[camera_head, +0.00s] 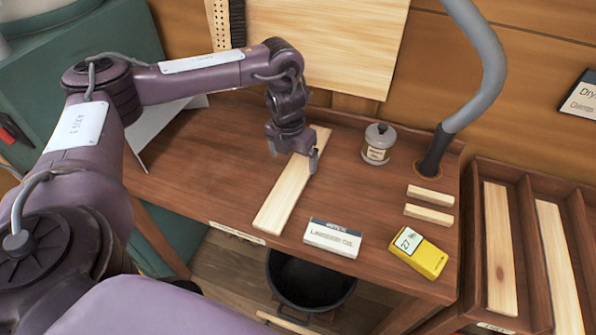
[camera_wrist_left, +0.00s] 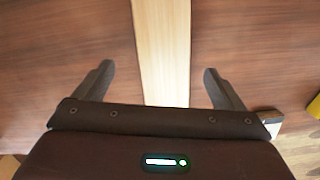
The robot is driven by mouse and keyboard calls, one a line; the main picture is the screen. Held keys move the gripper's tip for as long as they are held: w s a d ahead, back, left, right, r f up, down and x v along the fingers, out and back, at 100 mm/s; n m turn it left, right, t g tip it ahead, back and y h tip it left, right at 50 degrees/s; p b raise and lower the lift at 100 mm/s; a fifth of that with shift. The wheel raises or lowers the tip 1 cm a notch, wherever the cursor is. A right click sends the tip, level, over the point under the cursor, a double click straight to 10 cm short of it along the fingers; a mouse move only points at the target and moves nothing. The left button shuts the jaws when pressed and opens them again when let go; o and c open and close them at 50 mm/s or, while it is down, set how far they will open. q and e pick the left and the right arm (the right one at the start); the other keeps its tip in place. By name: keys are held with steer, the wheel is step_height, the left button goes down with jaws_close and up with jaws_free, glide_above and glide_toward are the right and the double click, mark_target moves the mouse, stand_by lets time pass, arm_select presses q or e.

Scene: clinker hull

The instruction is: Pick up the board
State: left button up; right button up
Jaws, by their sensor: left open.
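A long pale wooden board (camera_head: 286,197) lies flat on the brown workbench, slanting from the front edge toward the back. My left gripper (camera_head: 293,163) is over the far half of the board, pointing down. Its fingers are apart, one on each side of the board. In the left wrist view, the board (camera_wrist_left: 163,45) runs between the two open fingers of the left gripper (camera_wrist_left: 158,85), with clear gaps on both sides. Whether the fingertips touch the bench cannot be told. My right gripper is not in view.
A small labelled jar (camera_head: 378,145), a white labelled box (camera_head: 332,238), a yellow box (camera_head: 424,257) and two short wood blocks (camera_head: 429,204) stand on the bench (camera_head: 210,165). A grey hose (camera_head: 482,85) rises at the right. Slotted trays hold more boards (camera_head: 500,250). A black bucket (camera_head: 312,285) sits below.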

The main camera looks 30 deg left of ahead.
mark_target(297, 170)
arm_select(q)
steer(key=f, duration=0.2)
steer(key=w+f+p, duration=0.1)
steer(key=f, duration=0.1)
steer(key=shift+d+f, duration=0.2)
steer(key=shift+c, duration=0.3)
steer(key=c, duration=1.1)
steer(key=shift+r, duration=0.1)
